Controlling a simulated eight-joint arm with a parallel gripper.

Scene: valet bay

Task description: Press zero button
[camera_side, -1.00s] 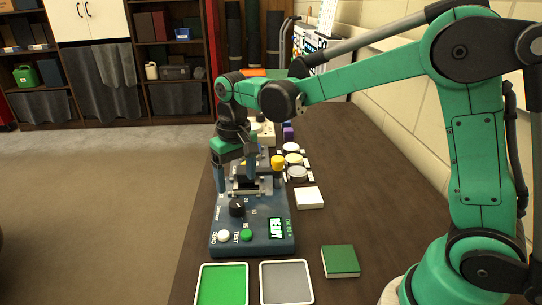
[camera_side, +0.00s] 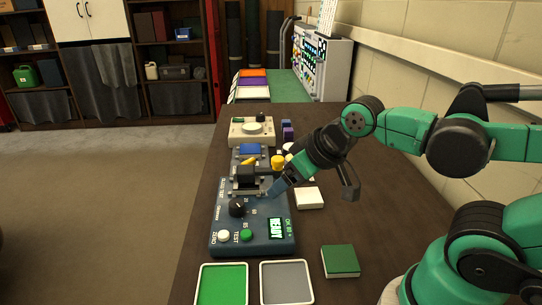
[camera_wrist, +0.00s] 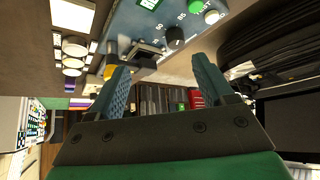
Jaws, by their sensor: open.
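The blue tester box (camera_side: 262,228) lies on the dark table. Its white button (camera_side: 224,236), beside the ZERO lettering, is at the near left corner. The green TEST button (camera_side: 246,235) is just right of it. A black knob (camera_side: 237,207) and a small lit display (camera_side: 276,228) are also on top. A black block (camera_side: 246,175) sits in the metal holder at its far end. My gripper (camera_side: 312,190) is open and empty, tilted, above the box's right side, away from both buttons. In the wrist view, its fingers (camera_wrist: 161,64) are spread; the green button (camera_wrist: 212,16) shows at the top.
A green tray (camera_side: 222,284) and a grey tray (camera_side: 287,282) lie in front of the box. A green block (camera_side: 340,261) and a white block (camera_side: 310,198) are to the right. A yellow piece (camera_side: 277,162), round discs and a cream device (camera_side: 251,129) stand behind.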

